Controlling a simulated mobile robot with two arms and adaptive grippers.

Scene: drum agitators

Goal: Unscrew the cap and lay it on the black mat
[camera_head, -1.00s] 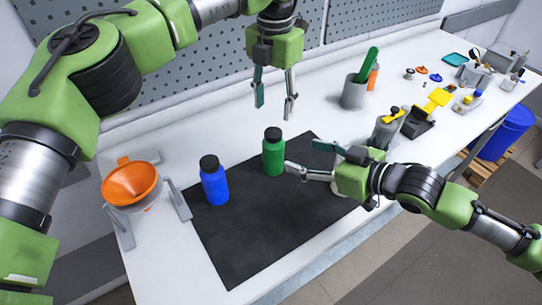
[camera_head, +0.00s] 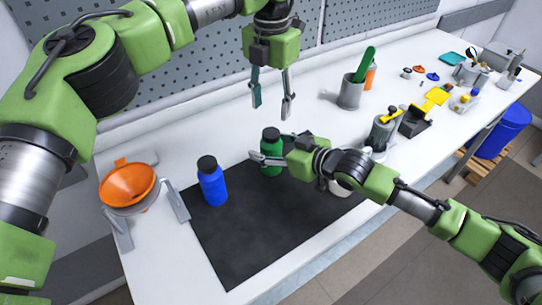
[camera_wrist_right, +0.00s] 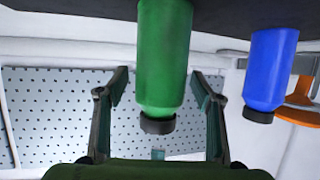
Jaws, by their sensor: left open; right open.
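A green bottle (camera_head: 270,152) with a black cap (camera_head: 271,133) stands upright on the black mat (camera_head: 262,226). A blue bottle (camera_head: 214,187) with a black cap (camera_head: 207,163) stands to its left on the mat. My right gripper (camera_head: 272,148) is open, with a finger on either side of the green bottle. In the right wrist view the green bottle (camera_wrist_right: 163,60) appears upside down between the open fingers, its cap (camera_wrist_right: 157,124) toward the palm; contact cannot be told. My left gripper (camera_head: 271,105) is open and empty, pointing down above and behind the green bottle.
An orange funnel (camera_head: 127,184) stands at the left of the white table. A grey cup (camera_head: 350,93) with a green tool and a grey container (camera_head: 379,134) stand to the right. The mat's front part is clear.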

